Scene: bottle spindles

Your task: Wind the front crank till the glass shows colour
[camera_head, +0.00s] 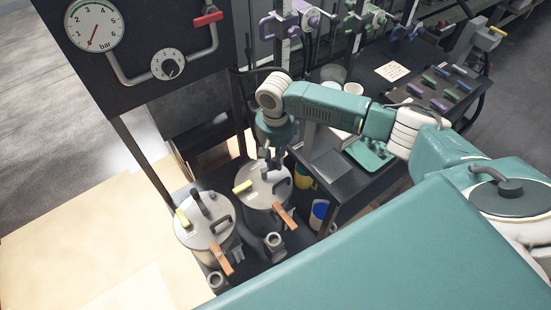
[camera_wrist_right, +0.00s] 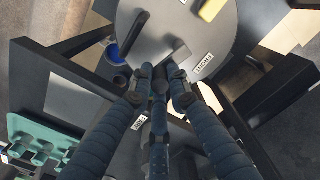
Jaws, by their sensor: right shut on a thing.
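Two grey lidded pots stand on a dark low shelf in the head view: the right pot (camera_head: 258,192) and the left pot (camera_head: 204,232). Each lid has a yellow grip, dark fittings and an orange handle. A small grey cylinder (camera_head: 273,241) sits in front of the right pot; I cannot tell any colour in it. My right gripper (camera_head: 274,162) reaches down to the right pot's lid. In the right wrist view its fingers (camera_wrist_right: 162,78) are shut on a lid fitting, mostly hidden between them. The lid (camera_wrist_right: 165,25) shows a yellow grip (camera_wrist_right: 212,9). I cannot tell which part is the front crank.
A gauge panel (camera_head: 140,60) with a red-handled pipe stands at the upper left. The bench (camera_head: 338,180) beside the right pot carries a green tray (camera_head: 369,155). Blue and yellow containers stand below it. Coloured clamps line the back.

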